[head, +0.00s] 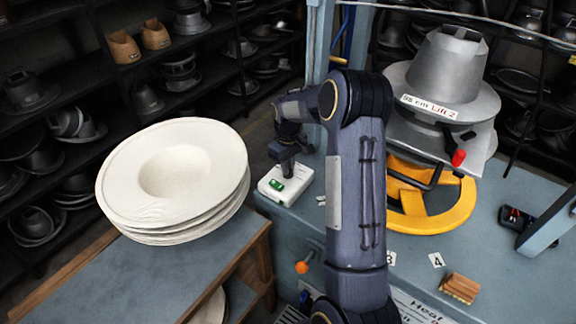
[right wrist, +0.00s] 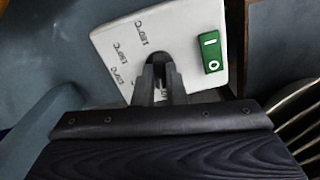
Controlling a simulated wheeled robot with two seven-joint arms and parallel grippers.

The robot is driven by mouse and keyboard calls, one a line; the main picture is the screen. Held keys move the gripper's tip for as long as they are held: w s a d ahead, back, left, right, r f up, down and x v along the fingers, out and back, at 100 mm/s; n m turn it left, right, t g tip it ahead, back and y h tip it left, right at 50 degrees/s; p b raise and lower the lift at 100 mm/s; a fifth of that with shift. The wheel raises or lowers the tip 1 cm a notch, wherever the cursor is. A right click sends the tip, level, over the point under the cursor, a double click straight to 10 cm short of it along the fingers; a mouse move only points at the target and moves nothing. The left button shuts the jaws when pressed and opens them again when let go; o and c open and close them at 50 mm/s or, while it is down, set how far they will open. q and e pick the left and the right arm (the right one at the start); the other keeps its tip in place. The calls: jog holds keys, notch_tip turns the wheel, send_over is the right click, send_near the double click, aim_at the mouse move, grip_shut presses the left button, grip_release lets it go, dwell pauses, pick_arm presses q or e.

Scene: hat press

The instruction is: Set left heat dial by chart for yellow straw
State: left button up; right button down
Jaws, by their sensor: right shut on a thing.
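The left heat dial's white control box (head: 298,186) sits on the blue-grey bench's left corner; it also shows in the right wrist view (right wrist: 118,40). A white chart headed "Heat" (head: 418,304) is partly visible at the bottom, mostly cut off. My left gripper is out of view.
A stack of cream hat bodies (head: 200,165) stands on the table at left. A metal hat press (head: 440,85) with a yellow ring wheel (head: 440,215) stands on the bench. A brush (head: 459,288) and number cards lie at the front right. An orange-knobbed lever (head: 302,267) juts from the bench front.

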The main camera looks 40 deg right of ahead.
jog(key=m+b, duration=0.1)
jog(key=m, duration=0.2)
jog(key=shift+m, duration=0.3)
jog(key=m, duration=0.3)
jog(key=shift+m, duration=0.3)
jog(key=m, duration=0.4)
jog(key=shift+r+b, duration=0.1)
jog(key=shift+b, duration=0.2)
jog(key=shift+m, duration=2.1)
jog(key=c, duration=1.5)
grip_release()
